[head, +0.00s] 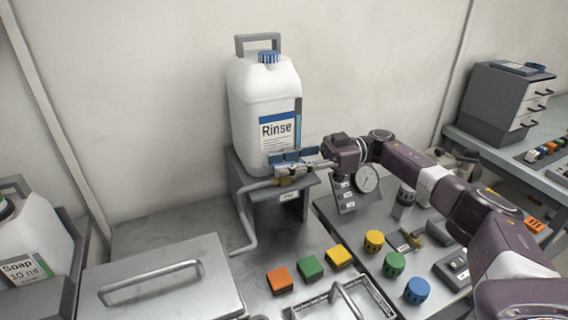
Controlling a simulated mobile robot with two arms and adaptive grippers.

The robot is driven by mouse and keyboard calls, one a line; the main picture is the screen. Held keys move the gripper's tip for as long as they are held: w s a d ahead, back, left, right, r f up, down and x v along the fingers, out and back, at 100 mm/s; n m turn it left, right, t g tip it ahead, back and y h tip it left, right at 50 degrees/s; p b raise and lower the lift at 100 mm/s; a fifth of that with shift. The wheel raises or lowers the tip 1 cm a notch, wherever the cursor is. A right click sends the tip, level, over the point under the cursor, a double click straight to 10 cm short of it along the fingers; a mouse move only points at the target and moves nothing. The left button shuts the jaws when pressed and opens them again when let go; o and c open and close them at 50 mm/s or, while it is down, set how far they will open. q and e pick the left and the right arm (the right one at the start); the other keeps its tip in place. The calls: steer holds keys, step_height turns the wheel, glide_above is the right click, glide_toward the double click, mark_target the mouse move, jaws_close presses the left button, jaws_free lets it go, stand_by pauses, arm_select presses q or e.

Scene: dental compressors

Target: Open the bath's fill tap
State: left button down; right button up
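A white jug labelled Rinse (265,105) with a blue cap stands upright on a grey stand (240,182). At the front of the stand, below the jug, is a small tap with a brass-coloured body (285,181). A grey pipe (247,222) runs from about there down to the bench. My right gripper (294,161) reaches in from the right, with its fingers at the tap. Blue parts overlap there, and I cannot tell whether the fingers touch or grip the handle. The tap's handle position is unclear. My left gripper is out of view.
A lidded metal box (215,290) with a bar handle is at front left. A wire basket (378,297) is at front centre, near coloured blocks (310,267) and round knobs (394,264). A gauge (367,179) stands under my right arm. A Soap jug (35,240) is far left.

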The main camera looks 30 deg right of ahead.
steer(key=shift+d, duration=0.1)
steer(key=shift+d, duration=0.35)
steer(key=shift+s+d, duration=0.2)
steer(key=shift+d, duration=0.9)
steer(key=shift+s+d, duration=0.25)
steer(key=shift+d, duration=0.8)
steer(key=shift+s+d, duration=0.2)
steer(key=shift+d, duration=0.9)
